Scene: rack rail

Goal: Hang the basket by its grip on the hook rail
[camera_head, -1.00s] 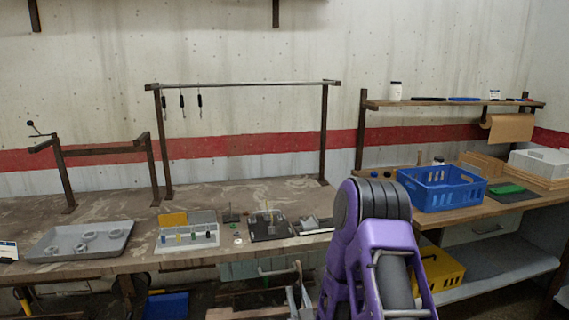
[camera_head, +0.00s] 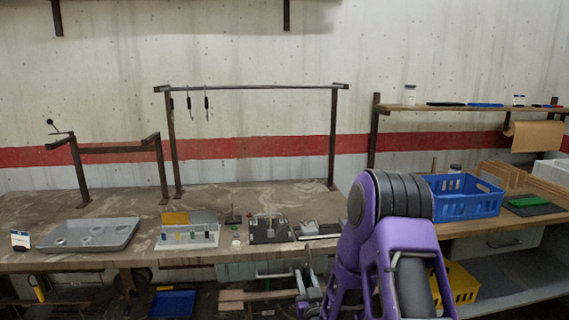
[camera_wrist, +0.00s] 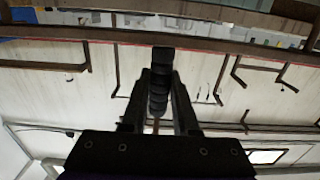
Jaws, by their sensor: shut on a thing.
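The hook rail (camera_head: 255,87) is a thin dark bar across a tall two-post frame at the back of the bench. Several dark hooks (camera_head: 206,100) hang near its left end. My gripper (camera_wrist: 160,85) shows in the wrist view, its two dark fingers shut on a black ridged piece, which looks like the basket's grip (camera_wrist: 160,70). The rest of the basket cannot be made out in the wrist view.
A lower frame (camera_head: 112,148) stands left of the rail. A grey tray (camera_head: 85,235), a small sorting box (camera_head: 188,232) and a black board (camera_head: 268,230) lie along the bench front. A blue crate (camera_head: 462,205) stands on the right bench, a yellow crate (camera_head: 462,282) below. Bench beneath the rail is mostly clear.

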